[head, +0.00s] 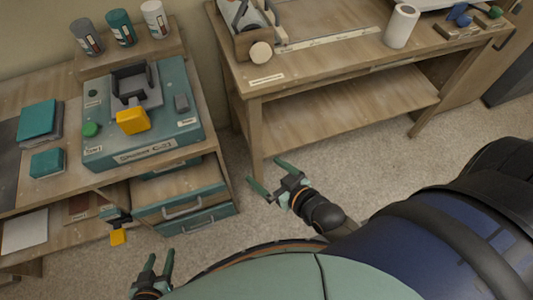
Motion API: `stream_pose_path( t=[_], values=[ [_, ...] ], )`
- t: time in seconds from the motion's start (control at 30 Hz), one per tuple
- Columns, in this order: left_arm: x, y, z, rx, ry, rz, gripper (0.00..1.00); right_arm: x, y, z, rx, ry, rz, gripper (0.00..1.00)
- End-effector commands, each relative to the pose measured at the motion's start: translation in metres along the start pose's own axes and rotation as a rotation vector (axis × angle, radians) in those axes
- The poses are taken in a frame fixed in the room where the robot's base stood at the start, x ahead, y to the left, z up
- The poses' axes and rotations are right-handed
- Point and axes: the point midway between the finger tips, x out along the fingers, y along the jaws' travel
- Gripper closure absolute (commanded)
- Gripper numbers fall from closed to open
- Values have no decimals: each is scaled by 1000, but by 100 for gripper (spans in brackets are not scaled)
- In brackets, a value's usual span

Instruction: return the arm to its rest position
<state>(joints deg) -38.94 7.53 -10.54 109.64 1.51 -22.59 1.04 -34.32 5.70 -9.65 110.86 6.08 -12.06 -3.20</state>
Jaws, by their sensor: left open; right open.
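My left gripper (160,264) is at the bottom edge of the head view, its two green fingers apart with nothing between them. Most of its arm is hidden below the frame. My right gripper (271,177) is near the middle, in front of the right workbench (345,62) and to the right of the drawers. Its fingers are spread and empty. Its dark wrist and blue arm run off to the right. Neither gripper visibly holds anything.
A teal station (150,150) with a yellow block (132,121) stands on the left bench (215,110). Teal-fronted drawers (185,207) are below it. A wooden box (256,42) and paper roll (401,26) stand on the right bench. Carpeted floor (375,160) lies open between.

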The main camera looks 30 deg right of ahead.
Motion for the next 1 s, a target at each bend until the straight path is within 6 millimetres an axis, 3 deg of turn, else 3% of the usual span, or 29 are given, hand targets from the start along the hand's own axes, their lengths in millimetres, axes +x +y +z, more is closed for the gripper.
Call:
stream_pose_path(
  t=[0.27,0.4,0.53,1.0],
  values=[
    [0,0,-2,0,3,0,50,-2,0,7,-2,-24,-1,0],
    [-2,0,-4,0,3,0,50,-18,-2,52,-12,-177,-5,0],
    [-2,0,-4,0,3,0,50,-31,-2,80,-17,-280,-2,0],
    [-2,0,-4,0,3,0,50,-31,-2,80,-17,-280,-2,0]
  ],
)
